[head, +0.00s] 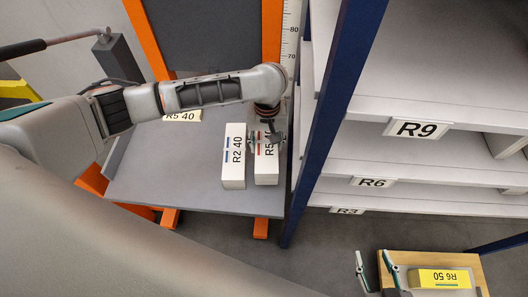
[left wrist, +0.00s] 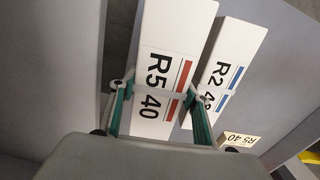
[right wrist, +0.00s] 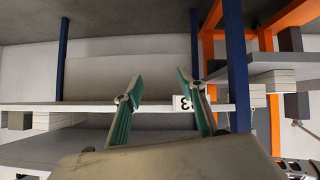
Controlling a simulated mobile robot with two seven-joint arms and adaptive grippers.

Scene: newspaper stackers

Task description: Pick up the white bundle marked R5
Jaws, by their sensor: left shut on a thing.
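The white bundle marked R5 40 (head: 267,172) lies on the grey platform (head: 190,195), at the right of a white bundle marked R2 40 (head: 233,172). My left gripper (head: 267,143) is over the R5 bundle from above. In the left wrist view the R5 bundle (left wrist: 172,35) sits between the fingers of my left gripper (left wrist: 160,90), which is shut on its sides. The R2 bundle (left wrist: 235,60) lies close beside it. The arm hides part of the R5 bundle in the head view. My right gripper (head: 372,257) is open and empty, away at the lower right.
A pale yellow bundle marked R5 40 (head: 182,116) lies farther back on the platform. A blue post (head: 340,90) and shelves labelled R9 (head: 417,129), R6 (head: 372,182) and R3 stand close on the right. A yellow R6 50 bundle (head: 440,279) lies on a wooden surface (head: 400,262).

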